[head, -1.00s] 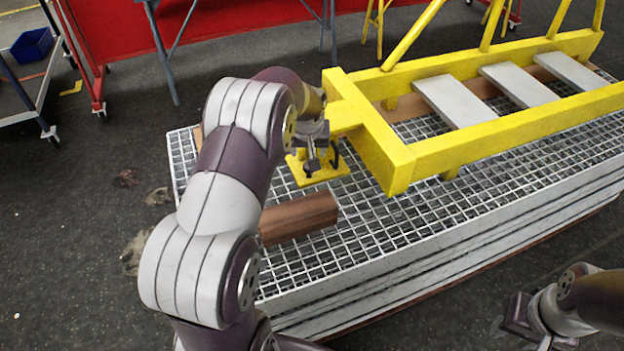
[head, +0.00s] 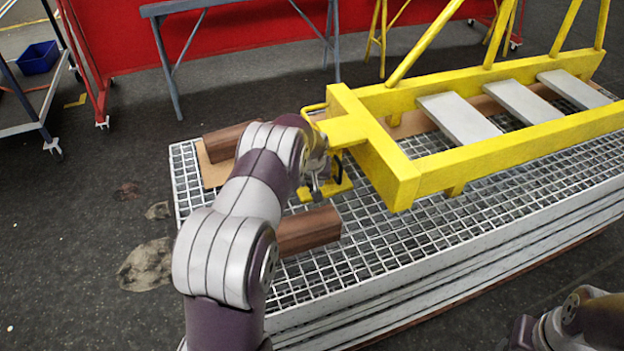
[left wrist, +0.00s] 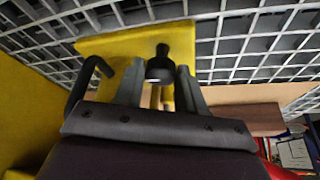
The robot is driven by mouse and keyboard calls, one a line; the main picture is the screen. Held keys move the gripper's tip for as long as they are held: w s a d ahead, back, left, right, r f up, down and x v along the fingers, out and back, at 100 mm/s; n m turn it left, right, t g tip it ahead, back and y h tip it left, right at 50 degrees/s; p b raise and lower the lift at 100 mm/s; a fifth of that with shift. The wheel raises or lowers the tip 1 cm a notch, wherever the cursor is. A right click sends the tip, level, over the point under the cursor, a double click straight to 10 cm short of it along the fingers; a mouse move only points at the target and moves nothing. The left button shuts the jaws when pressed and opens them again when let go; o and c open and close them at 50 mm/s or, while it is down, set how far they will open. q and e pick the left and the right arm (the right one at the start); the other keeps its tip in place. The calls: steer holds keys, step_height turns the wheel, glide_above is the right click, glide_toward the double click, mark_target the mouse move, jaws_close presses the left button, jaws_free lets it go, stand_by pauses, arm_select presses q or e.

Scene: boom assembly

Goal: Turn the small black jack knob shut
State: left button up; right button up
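The small black jack knob (left wrist: 160,66) shows in the left wrist view, in front of a yellow plate (left wrist: 112,46). My left gripper (left wrist: 159,75) has its two dark fingers apart, one on each side of the knob. I cannot tell whether either finger touches it. In the head view my left gripper (head: 321,183) is low over the yellow jack foot (head: 339,189), and my arm hides the knob. A black curved handle (head: 338,163) stands beside it. My right arm's end (head: 524,332) is at the bottom right, and its fingers cannot be made out.
The yellow boom frame (head: 395,175) with grey slats lies on the metal grating (head: 400,250), right of my left gripper. Brown wooden blocks lie on the near side (head: 309,231) and far side (head: 227,140) of the jack. Grey trestles (head: 165,60) stand behind.

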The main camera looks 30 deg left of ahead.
arm_select(q)
steer(key=c, duration=0.5)
